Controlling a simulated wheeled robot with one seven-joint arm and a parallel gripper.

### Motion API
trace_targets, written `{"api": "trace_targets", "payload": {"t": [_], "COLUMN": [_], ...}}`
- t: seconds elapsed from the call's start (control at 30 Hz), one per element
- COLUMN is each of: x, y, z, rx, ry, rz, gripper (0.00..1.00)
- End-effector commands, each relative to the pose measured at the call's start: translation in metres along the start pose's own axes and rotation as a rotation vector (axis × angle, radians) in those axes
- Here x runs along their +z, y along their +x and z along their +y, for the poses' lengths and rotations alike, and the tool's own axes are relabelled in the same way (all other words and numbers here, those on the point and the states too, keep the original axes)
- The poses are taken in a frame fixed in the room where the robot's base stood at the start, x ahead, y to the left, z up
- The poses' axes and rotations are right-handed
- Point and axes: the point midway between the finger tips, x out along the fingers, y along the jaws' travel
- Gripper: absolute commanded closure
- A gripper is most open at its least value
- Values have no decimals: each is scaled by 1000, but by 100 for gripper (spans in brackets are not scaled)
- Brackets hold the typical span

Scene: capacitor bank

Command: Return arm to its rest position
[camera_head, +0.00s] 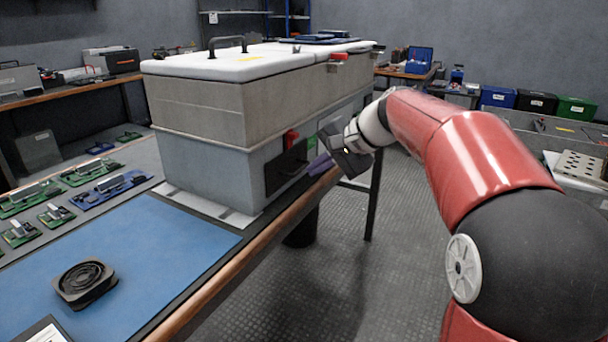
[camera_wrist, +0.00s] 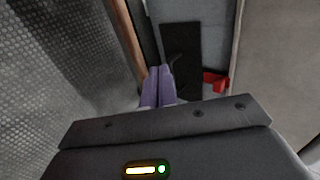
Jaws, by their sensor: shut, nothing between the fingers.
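My gripper (camera_head: 318,164) is at the end of my red arm, beside the front side of the large grey cabinet (camera_head: 200,115) on the workbench. In the wrist view, its two purple fingers (camera_wrist: 158,86) lie together with nothing between them. They point toward a dark rectangular opening or panel (camera_head: 286,168) low on the cabinet's side, also seen in the wrist view (camera_wrist: 181,58). I cannot tell whether the fingertips touch the panel. A red part (camera_head: 291,139) sits at the panel's upper edge; a red part also shows in the wrist view (camera_wrist: 214,82).
The workbench's wooden edge (camera_head: 262,250) runs just under my gripper. A blue mat (camera_head: 130,245) with a black fan (camera_head: 83,283) lies at the front, with several circuit boards (camera_head: 88,170) to the left. Open grey floor (camera_head: 345,270) lies between bench and arm. Another bench with bins (camera_head: 500,97) stands right.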

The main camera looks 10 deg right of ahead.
Motion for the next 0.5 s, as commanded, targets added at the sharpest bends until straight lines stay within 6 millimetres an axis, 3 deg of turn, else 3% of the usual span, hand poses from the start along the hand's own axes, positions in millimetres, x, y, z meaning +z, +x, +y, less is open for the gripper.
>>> {"api": "trace_targets", "payload": {"t": [0.13, 0.33, 0.43, 0.5], "x": [-1, 3, 21, 43], "y": [-26, -41, -46, -50], "z": [0, 2, 11, 26], "rx": [-1, 7, 46, 100], "ry": [0, -6, -43, -91], "rz": [4, 4, 19, 40], "gripper": [100, 100, 100, 100]}}
